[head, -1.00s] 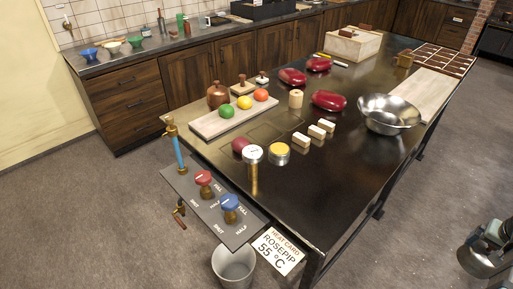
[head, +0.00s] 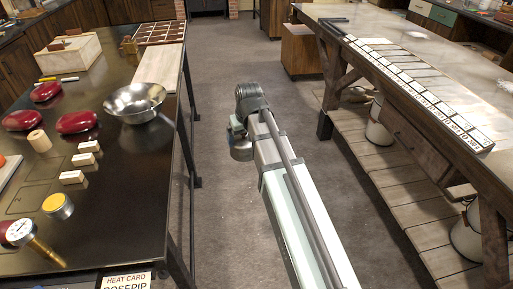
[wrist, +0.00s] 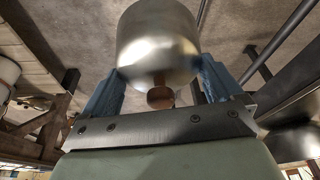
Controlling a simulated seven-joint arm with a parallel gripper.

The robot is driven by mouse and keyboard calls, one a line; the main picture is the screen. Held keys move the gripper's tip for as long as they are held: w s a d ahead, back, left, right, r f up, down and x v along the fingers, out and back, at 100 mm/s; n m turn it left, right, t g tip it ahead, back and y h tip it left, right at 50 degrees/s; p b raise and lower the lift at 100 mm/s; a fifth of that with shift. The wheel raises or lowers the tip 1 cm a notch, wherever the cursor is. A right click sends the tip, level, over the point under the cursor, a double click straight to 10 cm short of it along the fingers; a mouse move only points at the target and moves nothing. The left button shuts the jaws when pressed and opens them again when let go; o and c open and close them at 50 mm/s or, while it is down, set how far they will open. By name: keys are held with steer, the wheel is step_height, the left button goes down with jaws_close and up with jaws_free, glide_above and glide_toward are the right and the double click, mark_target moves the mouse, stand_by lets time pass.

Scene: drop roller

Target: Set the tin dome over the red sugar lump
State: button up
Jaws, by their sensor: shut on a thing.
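The tin dome (wrist: 158,40) is a plain silvery metal cup shape with a brown knob (wrist: 160,97) in the wrist view. My gripper (wrist: 160,86) has its two blue fingers on either side of the dome's knob end and is shut on it. The dome fills the upper middle of that view, with grey floor behind it.
A wooden bench (head: 420,95) with a labelled strip (head: 415,90) stands right. The aisle floor between is clear.

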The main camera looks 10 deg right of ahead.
steer(key=w+a+r+n+y, duration=0.1)
steer(key=w+a+r+n, duration=0.15)
steer(key=a, duration=0.55)
steer(key=w+a+r+n, duration=0.15)
steer(key=a+r, duration=0.25)
steer(key=a, duration=0.4)
steer(key=s+a+r+n+g, duration=0.1)
steer(key=s+a+r+n, duration=0.15)
steer(key=a, duration=0.65)
steer(key=s+a+r+n, duration=0.2)
steer(key=s+a, duration=0.1)
steer(key=a, duration=0.6)
step_height(320, 180, up, 6)
steer(key=n+g+y, duration=0.1)
steer(key=n+g, duration=0.1)
steer(key=n, duration=0.6)
glide_above(5, 231)
steer(key=w+a, duration=0.1)
steer(key=a, duration=0.1)
steer(key=shift+d+f+x, duration=0.1)
steer(key=shift+d+x, duration=0.3)
steer(key=shift+x, duration=1.3)
steer(key=shift+d+f+x, duration=0.1)
steer(key=shift+d+x, duration=0.3)
steer(key=shift+x, duration=1.25)
steer(key=shift+d+f+x, duration=0.1)
steer(key=shift+d+x, duration=0.3)
steer(key=shift+x, duration=1.3)
steer(key=shift+f, duration=0.1)
